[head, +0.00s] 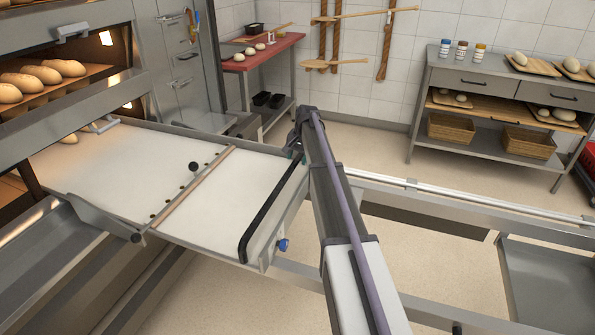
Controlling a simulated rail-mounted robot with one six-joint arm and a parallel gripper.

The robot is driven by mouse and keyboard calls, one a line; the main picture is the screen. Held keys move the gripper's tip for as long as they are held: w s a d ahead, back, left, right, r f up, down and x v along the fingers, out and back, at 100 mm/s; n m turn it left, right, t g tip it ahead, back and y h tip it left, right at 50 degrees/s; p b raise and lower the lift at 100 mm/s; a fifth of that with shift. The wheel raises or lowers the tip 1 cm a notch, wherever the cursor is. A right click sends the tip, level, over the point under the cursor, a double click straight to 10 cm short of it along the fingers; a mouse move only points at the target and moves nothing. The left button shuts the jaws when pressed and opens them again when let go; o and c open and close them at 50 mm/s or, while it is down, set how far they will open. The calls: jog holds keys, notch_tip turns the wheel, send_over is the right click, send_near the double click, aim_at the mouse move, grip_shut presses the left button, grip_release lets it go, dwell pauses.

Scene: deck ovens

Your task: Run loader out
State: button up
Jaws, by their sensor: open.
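The loader (215,222) is a flat tray with a pale belt, lying level at the left. Its left part reaches in at the deck oven (100,50), and its right part stands out over the rail frame. A thin wooden bar (195,187) crosses the belt, with a black knob (193,166) beside it. A black handle bar (268,212) runs along the loader's right end. My gripper (294,150) is at the far end of this handle, partly hidden by my arm. It is open; whether it touches the handle cannot be told. No loaves lie on the visible belt.
Bread (62,68) sits in the lit oven deck above the loader. A red-topped table (275,51) stands at the back, and a steel shelf unit (470,105) with dough and baskets at the back right. Steel rails (470,202) run right. The floor between is clear.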

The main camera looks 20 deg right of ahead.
jog(key=shift+f, duration=0.35)
jog(key=shift+c, duration=0.3)
grip_shut()
